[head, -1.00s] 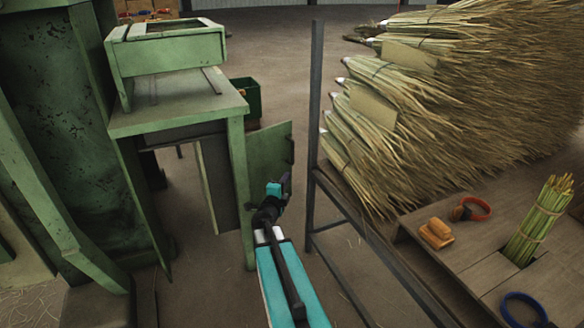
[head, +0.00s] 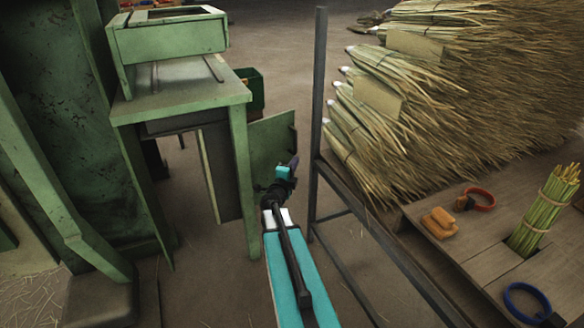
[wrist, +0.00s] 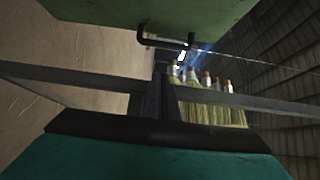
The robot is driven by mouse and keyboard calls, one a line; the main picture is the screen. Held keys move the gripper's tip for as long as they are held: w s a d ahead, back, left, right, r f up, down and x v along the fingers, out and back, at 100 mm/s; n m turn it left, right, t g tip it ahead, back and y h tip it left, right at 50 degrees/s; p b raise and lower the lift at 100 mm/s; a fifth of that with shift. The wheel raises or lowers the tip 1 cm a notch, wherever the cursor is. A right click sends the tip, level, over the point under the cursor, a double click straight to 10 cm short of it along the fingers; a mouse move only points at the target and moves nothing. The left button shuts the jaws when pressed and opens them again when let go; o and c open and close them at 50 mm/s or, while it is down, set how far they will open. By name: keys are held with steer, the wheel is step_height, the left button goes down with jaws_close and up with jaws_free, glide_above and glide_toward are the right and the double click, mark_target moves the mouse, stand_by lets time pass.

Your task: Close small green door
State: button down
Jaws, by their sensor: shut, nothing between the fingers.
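The small green door (head: 271,141) stands open, swung out to the right of the green machine cabinet (head: 240,170). My gripper (head: 293,163) is shut and empty, in front of the door's lower right part in the head view. In the wrist view a green panel, which looks like the door (wrist: 200,12), fills the top, with a dark bent handle (wrist: 160,38) on it. My gripper's dark fingers (wrist: 160,97) show below the handle, apart from it in the picture. Whether my gripper touches the door cannot be told.
A dark metal rack post (head: 318,110) stands close on the right of my gripper. Large broom-straw bundles (head: 420,110) lie on the rack behind it. A wooden bench (head: 470,240) at the right holds an orange block, rings and a straw bundle. A dark green bin (head: 252,88) stands behind the cabinet.

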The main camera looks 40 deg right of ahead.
mark_target(295, 150)
steer(key=shift+w+d+f+b, duration=0.1)
steer(key=shift+w+d+b, duration=0.5)
steer(key=shift+w+d, duration=1.25)
steer(key=shift+w+d+b, duration=0.6)
steer(key=shift+w+d, duration=1)
steer(key=shift+d, duration=0.35)
